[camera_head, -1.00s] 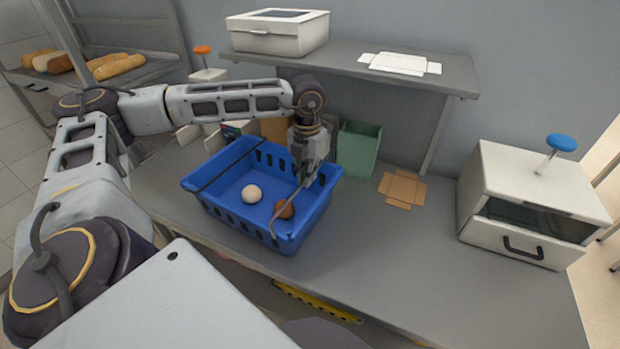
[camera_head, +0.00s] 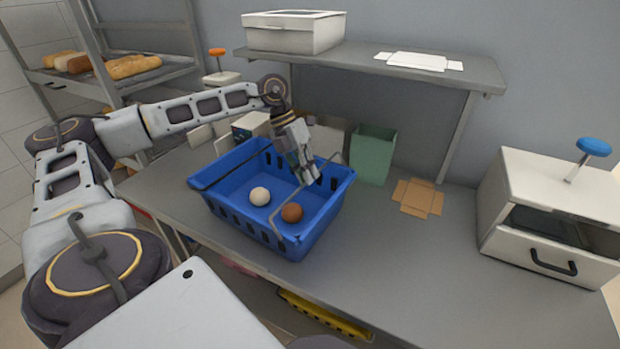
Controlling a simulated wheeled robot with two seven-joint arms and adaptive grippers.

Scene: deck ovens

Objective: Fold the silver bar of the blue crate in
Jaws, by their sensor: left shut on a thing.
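The blue crate (camera_head: 322,214) stands on the grey counter, with a pale egg-like ball (camera_head: 260,196) and a brown one (camera_head: 292,212) inside. A thin silver bar (camera_head: 272,222) rises from the crate's near right side and runs over its right part toward the back right corner. A second, darker bar (camera_head: 215,180) lies along the left rim. My left gripper (camera_head: 312,178) reaches down over the right half of the crate and is shut on the silver bar, hiding part of it. My right gripper is not in view.
A green bin (camera_head: 373,155) stands close behind the crate's right corner. A flat cardboard piece (camera_head: 418,197) lies right of it. A shelf (camera_head: 400,68) hangs above the back, and a white oven-like box (camera_head: 550,215) stands at far right. The counter's front middle is clear.

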